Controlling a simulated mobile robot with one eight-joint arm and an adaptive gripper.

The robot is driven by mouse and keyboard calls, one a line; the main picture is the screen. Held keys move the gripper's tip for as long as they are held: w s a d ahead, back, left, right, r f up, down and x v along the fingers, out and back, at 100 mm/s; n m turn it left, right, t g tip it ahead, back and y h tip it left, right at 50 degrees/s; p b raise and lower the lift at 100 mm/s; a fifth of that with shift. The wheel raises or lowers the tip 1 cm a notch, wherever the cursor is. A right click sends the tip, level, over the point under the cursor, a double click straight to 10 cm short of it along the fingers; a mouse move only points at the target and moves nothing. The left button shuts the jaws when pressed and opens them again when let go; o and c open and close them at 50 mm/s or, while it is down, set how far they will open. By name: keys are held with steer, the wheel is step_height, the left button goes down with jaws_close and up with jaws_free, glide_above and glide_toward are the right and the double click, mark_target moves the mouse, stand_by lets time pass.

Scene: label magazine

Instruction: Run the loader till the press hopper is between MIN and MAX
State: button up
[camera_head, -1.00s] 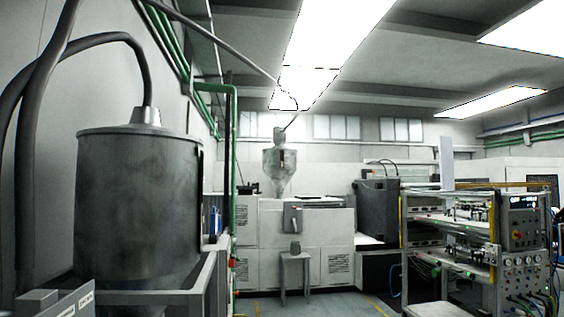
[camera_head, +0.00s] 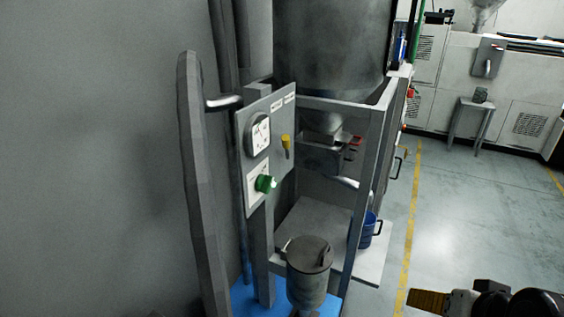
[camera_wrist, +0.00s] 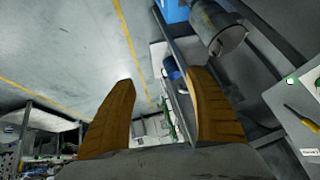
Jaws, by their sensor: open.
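A grey loader panel (camera_head: 266,150) stands at the middle left of the head view, with a round white gauge (camera_head: 260,135), a yellow handle (camera_head: 286,144) and a green knob or button (camera_head: 265,183). The panel also shows at the right of the wrist view (camera_wrist: 296,142). The press hopper (camera_head: 484,14) is cut by the top edge at the far right; its level cannot be read. My gripper (camera_wrist: 160,78) is open and empty in the wrist view, apart from the panel. Part of it shows at the lower right of the head view.
A large grey bin (camera_head: 335,50) sits in a metal frame above a shelf. A metal canister (camera_head: 309,268) stands in front on a blue base (camera_head: 243,300). A blue bucket (camera_head: 369,230) and a small stool (camera_head: 476,106) are farther right. The floor right of the frame is clear.

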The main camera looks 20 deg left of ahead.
steer(key=w+a+r+m+y+p, duration=0.3)
steer(key=w+a, duration=0.2)
steer(key=a, duration=0.4)
steer(key=w+a+r+m+y+p, duration=0.35)
steer(key=w+a, duration=0.25)
steer(key=a, duration=0.2)
steer(key=m+y+p, duration=0.4)
steer(key=m+y, duration=0.2)
glide_toward(269, 185)
steer(key=shift+g, duration=0.4)
steer(key=b+x, duration=0.1)
steer(key=x, duration=0.4)
steer(key=b+x, duration=0.1)
steer(key=x, duration=0.5)
steer(key=shift+w+r, duration=0.15)
steer(key=shift+w, duration=0.05)
steer(key=shift+d, duration=0.1)
steer(key=c, duration=1.2)
